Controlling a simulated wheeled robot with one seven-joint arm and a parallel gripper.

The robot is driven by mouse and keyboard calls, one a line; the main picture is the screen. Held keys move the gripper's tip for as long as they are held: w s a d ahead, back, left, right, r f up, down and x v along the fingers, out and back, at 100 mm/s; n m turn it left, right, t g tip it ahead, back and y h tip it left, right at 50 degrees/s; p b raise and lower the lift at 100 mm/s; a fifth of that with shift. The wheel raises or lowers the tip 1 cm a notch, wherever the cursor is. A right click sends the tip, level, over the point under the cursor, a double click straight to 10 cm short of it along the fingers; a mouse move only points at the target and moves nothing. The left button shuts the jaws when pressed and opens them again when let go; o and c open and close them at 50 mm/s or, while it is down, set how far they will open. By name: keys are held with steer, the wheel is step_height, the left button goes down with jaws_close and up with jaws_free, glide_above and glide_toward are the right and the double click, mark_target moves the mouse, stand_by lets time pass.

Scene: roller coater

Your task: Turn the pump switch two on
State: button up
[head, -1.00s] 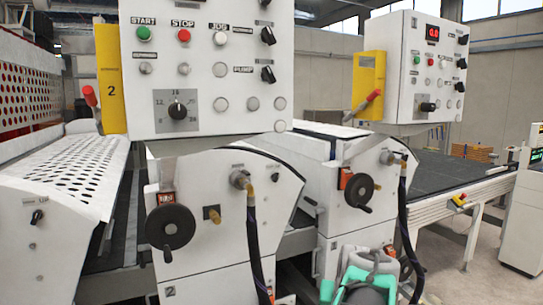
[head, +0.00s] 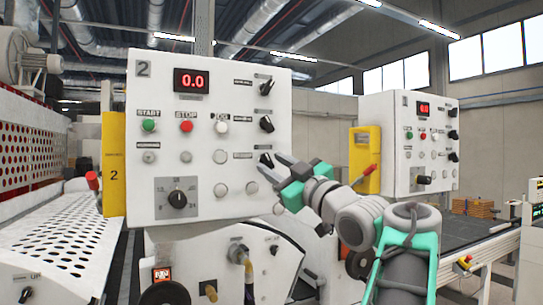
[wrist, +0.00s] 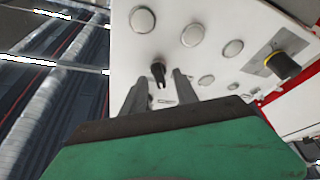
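The panel marked 2 (head: 205,92) is a white box in the head view. Its pump switch (head: 265,158) is the lowest black knob in the right column, beside the pump label (head: 243,155). My gripper (head: 269,164) is at this knob, coming from the lower right, and partly covers it. In the wrist view the black switch (wrist: 158,73) shows between the two grey fingertips of my gripper (wrist: 158,78). The fingers are apart, with a visible gap on each side of the knob. I cannot tell whether they touch the panel.
Two more black knobs (head: 267,124) sit above the pump switch. Green start (head: 149,125) and red stop (head: 187,126) buttons are at left. A grey dial (head: 177,199) is below them. A second similar panel (head: 394,125) stands to the right, behind my arm.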

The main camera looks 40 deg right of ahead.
steer(key=shift+w+d+r, duration=0.1)
steer(key=shift+w+r, duration=0.1)
steer(key=shift+w, duration=0.45)
steer(key=shift+c, duration=0.4)
jaws_close()
